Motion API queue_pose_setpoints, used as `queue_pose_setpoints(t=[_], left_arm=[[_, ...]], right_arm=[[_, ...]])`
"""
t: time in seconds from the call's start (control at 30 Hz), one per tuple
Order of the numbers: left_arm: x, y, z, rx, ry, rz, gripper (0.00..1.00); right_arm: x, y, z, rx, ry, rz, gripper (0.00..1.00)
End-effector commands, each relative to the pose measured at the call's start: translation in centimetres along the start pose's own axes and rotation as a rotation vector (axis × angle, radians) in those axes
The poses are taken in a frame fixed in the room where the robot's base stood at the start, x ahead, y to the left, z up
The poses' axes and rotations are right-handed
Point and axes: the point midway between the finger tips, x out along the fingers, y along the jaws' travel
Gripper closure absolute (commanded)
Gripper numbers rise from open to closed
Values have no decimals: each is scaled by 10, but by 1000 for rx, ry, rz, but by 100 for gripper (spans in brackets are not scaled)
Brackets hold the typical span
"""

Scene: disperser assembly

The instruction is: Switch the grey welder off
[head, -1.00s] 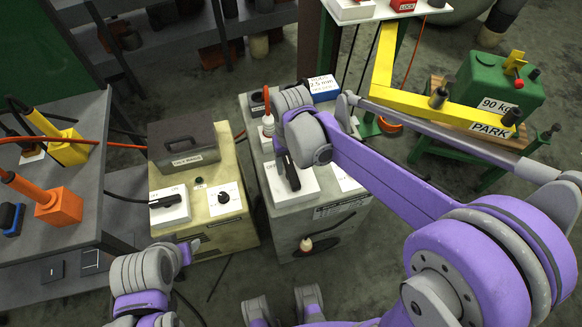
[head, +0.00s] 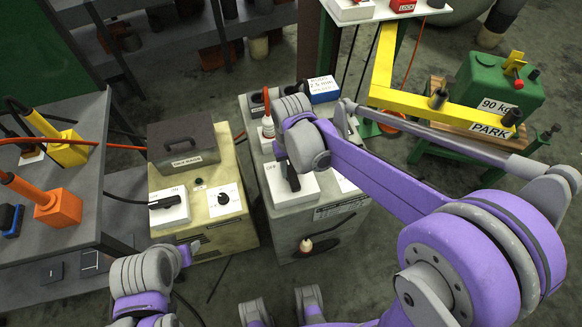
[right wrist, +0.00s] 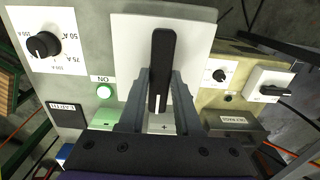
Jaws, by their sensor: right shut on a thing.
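The grey welder (head: 318,222) stands in the middle of the head view, right of a beige welder. My right gripper (head: 292,180) is over the white switch plate on its top. In the right wrist view, the switch's black handle (right wrist: 162,55) crosses the white plate (right wrist: 196,40) lengthwise. The fingers of my right gripper (right wrist: 159,95) are shut on the handle's near end, one on each side. My left gripper (head: 190,250) shows only partly at the lower left, near the beige welder's front.
The beige welder (head: 225,228) carries its own switch (head: 168,206), a dial and a dark box (head: 183,145). The grey welder's current dial (right wrist: 43,45) is beside the switch. A blue-and-white box (head: 322,90) sits at its back. A grey bench (head: 80,225) stands left.

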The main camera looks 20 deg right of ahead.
Motion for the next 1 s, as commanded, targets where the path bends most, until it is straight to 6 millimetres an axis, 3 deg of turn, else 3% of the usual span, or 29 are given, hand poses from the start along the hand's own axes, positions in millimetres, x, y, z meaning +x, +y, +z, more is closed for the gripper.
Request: queue_pose_setpoints(t=[0.37,1.0], left_arm=[[1,0,1,0,-1,0,50],[7,0,5,0,-3,0,50]], right_arm=[[0,0,0,-88,-1,0,100],[0,0,0,-651,-2,0,100]])
